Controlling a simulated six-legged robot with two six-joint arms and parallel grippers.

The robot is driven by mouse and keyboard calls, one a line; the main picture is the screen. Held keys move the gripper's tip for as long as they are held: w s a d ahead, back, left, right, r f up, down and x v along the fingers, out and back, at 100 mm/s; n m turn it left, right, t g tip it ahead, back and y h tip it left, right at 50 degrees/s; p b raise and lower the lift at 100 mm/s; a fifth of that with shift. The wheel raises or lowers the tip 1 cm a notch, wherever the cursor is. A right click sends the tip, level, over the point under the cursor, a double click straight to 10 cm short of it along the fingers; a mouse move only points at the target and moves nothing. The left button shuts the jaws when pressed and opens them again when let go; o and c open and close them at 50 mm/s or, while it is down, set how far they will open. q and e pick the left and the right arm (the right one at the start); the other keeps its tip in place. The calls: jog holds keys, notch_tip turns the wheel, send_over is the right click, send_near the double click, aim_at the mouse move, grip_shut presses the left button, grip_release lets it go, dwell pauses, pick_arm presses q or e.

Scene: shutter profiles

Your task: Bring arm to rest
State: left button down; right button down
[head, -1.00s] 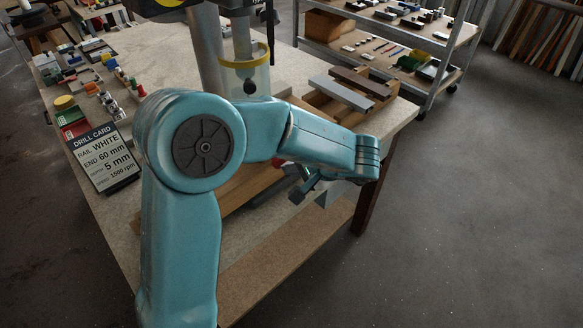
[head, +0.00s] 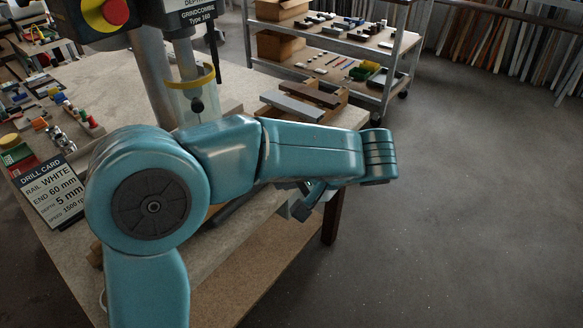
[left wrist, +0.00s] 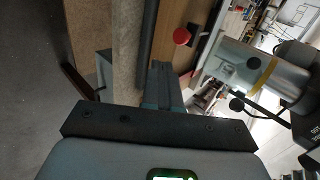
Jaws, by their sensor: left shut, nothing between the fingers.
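My left arm (head: 310,148) bends across the front of the workbench in the head view. My left gripper (head: 306,203) hangs below the wrist, near the bench's right edge, partly hidden by the forearm. In the left wrist view its fingers (left wrist: 161,82) are together with nothing between them. My right gripper is not in view.
The workbench (head: 235,85) carries a drill press (head: 155,75), a drill card (head: 50,190) and a wooden tray (head: 333,108) with profiles. A shelf trolley (head: 411,45) stands behind. The floor to the right is clear.

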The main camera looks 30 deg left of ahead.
pick_arm(q)
jog(key=s+d+f+m+g+h, duration=0.1)
jog(key=s+d+f+m+h, duration=0.2)
jog(key=f, duration=0.8)
jog(key=s+d+f+g+h, duration=0.1)
jog(key=d+f+h, duration=0.25)
jog(key=f, duration=0.65)
jog(key=s+d+f+n+t+h, duration=0.1)
jog(key=s+d+f+n+h, duration=0.1)
jog(key=s+f, duration=0.4)
jog(key=s+d+f+n+h, duration=0.3)
jog(key=s+d+f+h, duration=0.2)
jog(key=f, duration=0.6)
jog(key=shift+s+d+f+n+t, duration=0.3)
jog(key=shift+s+d+t, duration=0.1)
jog(key=shift+d, duration=0.2)
